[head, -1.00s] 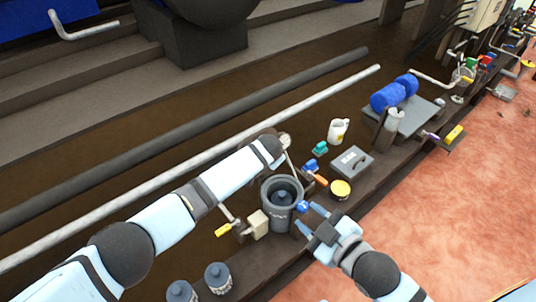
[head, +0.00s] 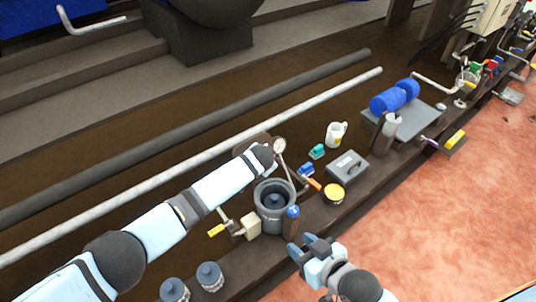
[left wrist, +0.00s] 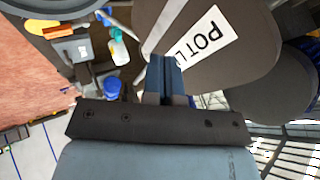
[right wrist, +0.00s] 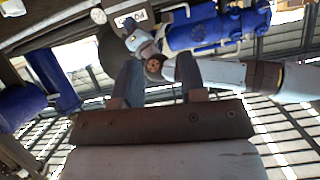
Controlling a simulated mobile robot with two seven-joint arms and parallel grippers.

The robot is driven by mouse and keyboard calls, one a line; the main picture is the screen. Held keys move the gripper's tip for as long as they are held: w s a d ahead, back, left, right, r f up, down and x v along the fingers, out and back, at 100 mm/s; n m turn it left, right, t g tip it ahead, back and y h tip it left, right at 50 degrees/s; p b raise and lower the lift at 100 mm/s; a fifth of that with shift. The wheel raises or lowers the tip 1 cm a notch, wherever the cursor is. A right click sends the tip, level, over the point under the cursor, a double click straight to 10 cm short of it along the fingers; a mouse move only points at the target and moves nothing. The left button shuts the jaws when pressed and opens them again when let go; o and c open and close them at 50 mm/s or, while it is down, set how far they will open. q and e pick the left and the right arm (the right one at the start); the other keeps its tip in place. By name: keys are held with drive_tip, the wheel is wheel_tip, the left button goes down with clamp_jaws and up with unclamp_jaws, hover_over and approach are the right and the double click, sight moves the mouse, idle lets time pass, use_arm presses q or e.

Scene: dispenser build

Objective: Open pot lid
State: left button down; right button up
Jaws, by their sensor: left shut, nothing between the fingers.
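The grey pot (head: 259,191) stands on the dark bench with its top open and a dark object inside it. A dark round lid (left wrist: 200,50) with a white label reading "POT L", partly cut off, fills much of the left wrist view. In the head view the lid is mostly hidden behind my left arm, at the pot's far side. My left gripper (left wrist: 163,78) is shut with its fingertips in front of the lid; whether they touch it I cannot tell. My right gripper (head: 302,243) is open and empty, in front of the pot; its spread fingers show in the right wrist view (right wrist: 158,80).
A blue-topped cylinder (head: 292,221) stands at the pot's front right. A grey box (head: 347,167), yellow-topped tin (head: 333,193) and white mug (head: 336,134) lie to the right. Two dark jars (head: 210,276) stand front left. A long pale pipe (head: 150,175) runs behind.

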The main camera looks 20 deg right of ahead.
drive_tip(key=shift+s+d+f, duration=0.1)
drive_tip(key=shift+d+f, duration=0.1)
drive_tip(key=shift+d, duration=0.1)
drive_tip(key=shift+a, duration=0.1)
